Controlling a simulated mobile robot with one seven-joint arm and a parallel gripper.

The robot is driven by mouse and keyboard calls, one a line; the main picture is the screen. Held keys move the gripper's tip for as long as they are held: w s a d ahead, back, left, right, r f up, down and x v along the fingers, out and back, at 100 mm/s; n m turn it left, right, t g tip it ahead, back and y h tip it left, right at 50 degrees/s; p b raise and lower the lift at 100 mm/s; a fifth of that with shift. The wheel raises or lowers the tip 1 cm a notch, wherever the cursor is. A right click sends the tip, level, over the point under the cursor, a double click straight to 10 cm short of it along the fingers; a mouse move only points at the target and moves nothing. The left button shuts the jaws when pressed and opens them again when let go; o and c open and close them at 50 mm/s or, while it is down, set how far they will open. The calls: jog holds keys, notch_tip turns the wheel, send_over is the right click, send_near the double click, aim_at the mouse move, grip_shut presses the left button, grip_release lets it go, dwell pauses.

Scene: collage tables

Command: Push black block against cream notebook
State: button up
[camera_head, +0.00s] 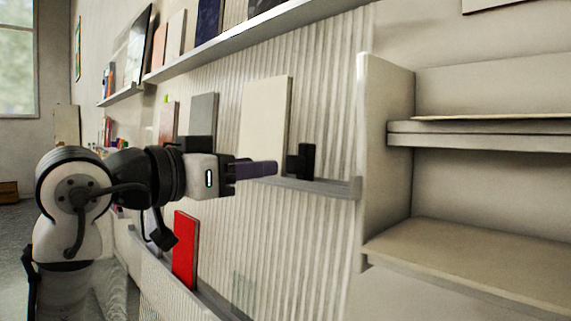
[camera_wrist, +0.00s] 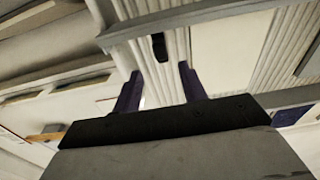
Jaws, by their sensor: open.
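The cream notebook (camera_head: 264,118) stands upright on the narrow wall ledge in the head view. The small black block (camera_head: 307,162) stands on the same ledge to its right, with a gap between them. The block also shows in the wrist view (camera_wrist: 159,46), on the ledge ahead of and between my fingers. A pale panel (camera_wrist: 228,52) to its right there is probably the notebook. My gripper (camera_head: 276,168) is open and empty, in front of the ledge near the notebook's lower right corner. It appears apart from the block, though exact depth is hard to tell.
The ledge (camera_head: 335,189) ends just right of the block, beside a pale shelf unit (camera_head: 385,160). A grey book (camera_head: 203,115) stands left of the notebook. A red book (camera_head: 185,250) stands on a lower ledge. Another shelf with books runs above.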

aim_at(289, 163)
jog(key=x, duration=0.7)
jog(key=shift+w+d, duration=0.25)
jog(key=shift+c, duration=0.4)
grip_shut()
